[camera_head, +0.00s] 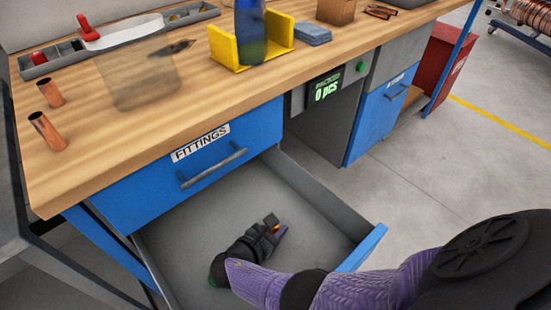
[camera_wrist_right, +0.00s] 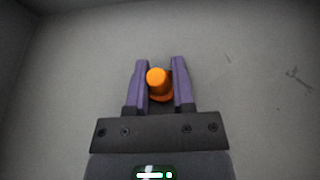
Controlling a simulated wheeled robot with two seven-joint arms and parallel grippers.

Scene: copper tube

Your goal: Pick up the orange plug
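The orange plug (camera_wrist_right: 158,84) is between the two purple-sided fingers of my right gripper (camera_wrist_right: 160,80) in the right wrist view. Its wider base fills the gap, and the fingers look closed on its sides. In the head view my right gripper (camera_head: 274,226) is low inside the open drawer, and only a small bit of orange shows at its fingertips. I cannot tell whether the plug touches the drawer floor. My left gripper is not in view.
The open grey drawer (camera_head: 190,238) has walls around my right gripper and a blue front (camera_head: 362,248). The wooden bench (camera_head: 95,150) is above. On it are copper tubes (camera_head: 47,132), a clear container (camera_head: 140,80) and a yellow holder (camera_head: 225,48) with a blue bottle (camera_head: 250,30).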

